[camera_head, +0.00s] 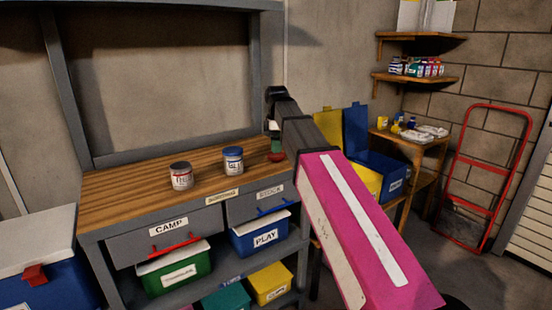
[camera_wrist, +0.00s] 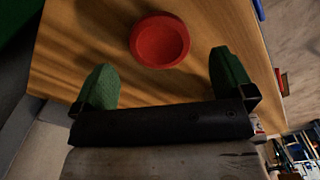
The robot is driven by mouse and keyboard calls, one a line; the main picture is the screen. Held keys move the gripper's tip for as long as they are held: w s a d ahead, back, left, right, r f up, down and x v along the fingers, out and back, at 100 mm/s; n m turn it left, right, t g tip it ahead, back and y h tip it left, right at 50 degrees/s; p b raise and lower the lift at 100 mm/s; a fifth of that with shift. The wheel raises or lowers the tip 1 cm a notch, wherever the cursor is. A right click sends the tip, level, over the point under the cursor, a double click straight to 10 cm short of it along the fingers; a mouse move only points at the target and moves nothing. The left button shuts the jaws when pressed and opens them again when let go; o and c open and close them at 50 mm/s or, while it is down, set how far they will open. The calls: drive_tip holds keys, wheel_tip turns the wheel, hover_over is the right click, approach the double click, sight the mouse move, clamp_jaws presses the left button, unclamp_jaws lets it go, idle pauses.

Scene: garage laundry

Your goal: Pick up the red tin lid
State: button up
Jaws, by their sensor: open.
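The red tin lid (camera_wrist: 160,41) lies on the wooden bench top (camera_wrist: 90,40), round with a raised rim, in the upper middle of the wrist view. My gripper (camera_wrist: 163,73) is open, its two green fingers wide apart on either side and short of the lid. Nothing is between the fingers. In the head view my gripper (camera_head: 275,142) is over the right end of the bench, partly hidden by my arm. A bit of dark red (camera_head: 276,157), likely the lid, shows just below it.
A white tin with red lettering (camera_head: 181,177) and a blue-topped tin (camera_head: 233,160) stand on the bench, left of my gripper. Drawers and labelled bins are below. At right are a small wooden table (camera_head: 425,145), shelves and a red hand truck (camera_head: 487,175). The bench's left part is clear.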

sight(277, 155)
drive_tip(key=shift+d+f, duration=0.1)
drive_tip(key=shift+f, duration=2.45)
drive_tip(key=c, duration=0.9)
